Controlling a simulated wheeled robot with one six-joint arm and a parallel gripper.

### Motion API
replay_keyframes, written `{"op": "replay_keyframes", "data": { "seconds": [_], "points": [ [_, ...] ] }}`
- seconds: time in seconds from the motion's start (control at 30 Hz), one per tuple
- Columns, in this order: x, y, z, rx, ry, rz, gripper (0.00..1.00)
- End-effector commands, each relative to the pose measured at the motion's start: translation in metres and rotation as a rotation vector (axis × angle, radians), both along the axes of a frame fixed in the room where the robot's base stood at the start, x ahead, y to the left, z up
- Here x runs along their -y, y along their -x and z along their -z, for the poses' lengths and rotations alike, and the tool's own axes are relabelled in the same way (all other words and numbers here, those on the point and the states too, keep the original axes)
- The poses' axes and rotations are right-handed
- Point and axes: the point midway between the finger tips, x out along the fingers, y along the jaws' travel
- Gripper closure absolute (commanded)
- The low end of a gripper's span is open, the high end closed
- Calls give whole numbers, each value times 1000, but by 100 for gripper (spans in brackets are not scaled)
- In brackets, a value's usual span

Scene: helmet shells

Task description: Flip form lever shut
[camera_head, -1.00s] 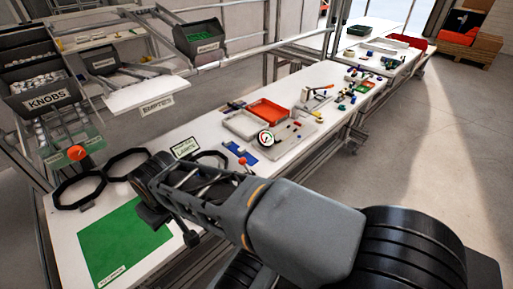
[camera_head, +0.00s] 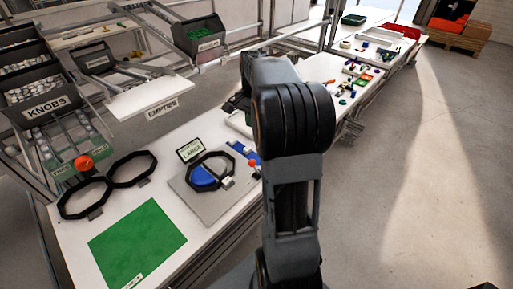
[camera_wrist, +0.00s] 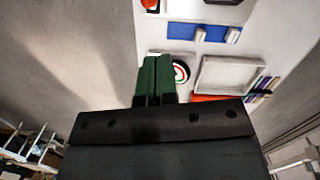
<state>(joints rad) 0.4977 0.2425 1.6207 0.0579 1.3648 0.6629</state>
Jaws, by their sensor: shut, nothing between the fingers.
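A black octagonal form (camera_head: 233,162) with a blue part (camera_head: 203,177) inside stands on a grey plate (camera_head: 187,194) by the sign marked LARGE (camera_head: 190,149). A small pale block (camera_head: 228,183) sits at its near right rim. A red ball (camera_head: 252,163) shows beside my arm; I cannot tell whether it tops the form's lever. My gripper's green fingers (camera_wrist: 155,78) are shut and empty in the wrist view, above the bench near a round dial (camera_wrist: 181,72). In the head view my arm hides the gripper.
Two more octagonal rings (camera_head: 82,198) and an orange ball (camera_head: 84,163) are at the left, behind a green mat (camera_head: 137,244). In the wrist view a blue plate (camera_wrist: 209,34) and a white tray (camera_wrist: 226,76) lie near the fingers. Bins marked KNOBS (camera_head: 46,107) stand behind the bench.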

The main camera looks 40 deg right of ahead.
Motion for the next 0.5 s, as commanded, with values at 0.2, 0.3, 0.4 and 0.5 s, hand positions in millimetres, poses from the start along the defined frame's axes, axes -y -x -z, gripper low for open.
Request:
{"op": "replay_keyframes", "data": {
  "seconds": [0.2,0.3,0.4,0.5],
  "points": [
    [44,-6,9,-62,-34,185,100],
    [48,-6,17,-71,-38,210,100],
    [47,-4,31,-75,-40,214,100],
    [44,-3,49,-74,-40,212,100]
  ]
}}
